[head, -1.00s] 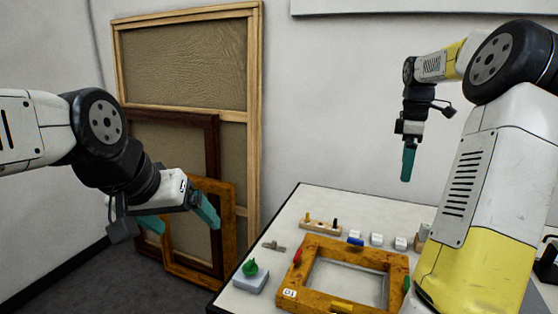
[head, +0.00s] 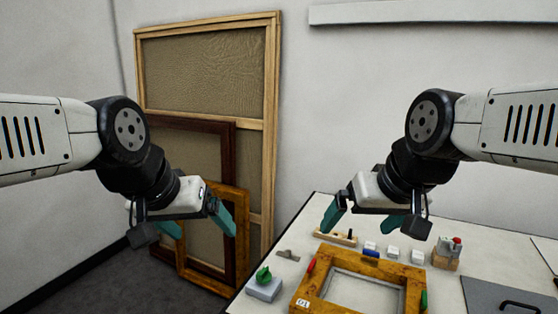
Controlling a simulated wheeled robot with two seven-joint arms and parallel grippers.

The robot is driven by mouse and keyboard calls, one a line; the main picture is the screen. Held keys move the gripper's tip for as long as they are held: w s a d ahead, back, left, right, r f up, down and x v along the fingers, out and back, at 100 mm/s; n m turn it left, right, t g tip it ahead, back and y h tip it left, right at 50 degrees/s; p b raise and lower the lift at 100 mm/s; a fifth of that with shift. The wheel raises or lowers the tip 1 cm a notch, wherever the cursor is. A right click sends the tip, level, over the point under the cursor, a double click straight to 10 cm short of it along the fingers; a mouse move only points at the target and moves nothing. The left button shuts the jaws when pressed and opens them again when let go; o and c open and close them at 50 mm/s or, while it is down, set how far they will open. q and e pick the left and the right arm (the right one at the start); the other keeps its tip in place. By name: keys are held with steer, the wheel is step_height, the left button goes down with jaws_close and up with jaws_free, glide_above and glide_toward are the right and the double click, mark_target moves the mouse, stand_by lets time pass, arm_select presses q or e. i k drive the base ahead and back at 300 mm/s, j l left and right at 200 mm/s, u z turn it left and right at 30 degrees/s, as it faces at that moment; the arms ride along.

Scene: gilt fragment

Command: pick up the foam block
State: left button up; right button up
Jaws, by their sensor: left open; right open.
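A pale blue-grey block (head: 263,288), which looks like the foam block, sits at the near left edge of the white table (head: 279,240). A small green piece (head: 263,274) rests on top of it. My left gripper (head: 198,224) is open and empty, left of the table and of the block, above the floor. My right gripper (head: 363,220) is open and empty above the far part of the table, up and to the right of the block. Its fingers partly cover the things behind them.
A gilt wooden frame (head: 312,289) with coloured clamps lies right of the block. Behind it are a wooden strip (head: 338,238), several small white blocks (head: 392,252) and a wooden holder (head: 446,261). A dark grey panel (head: 500,297) lies at right. Large frames (head: 272,130) lean on the wall.

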mark_target(369, 245)
steer(key=i+j+z, duration=0.1)
steer(key=j+z, duration=0.6)
steer(key=z, duration=0.15)
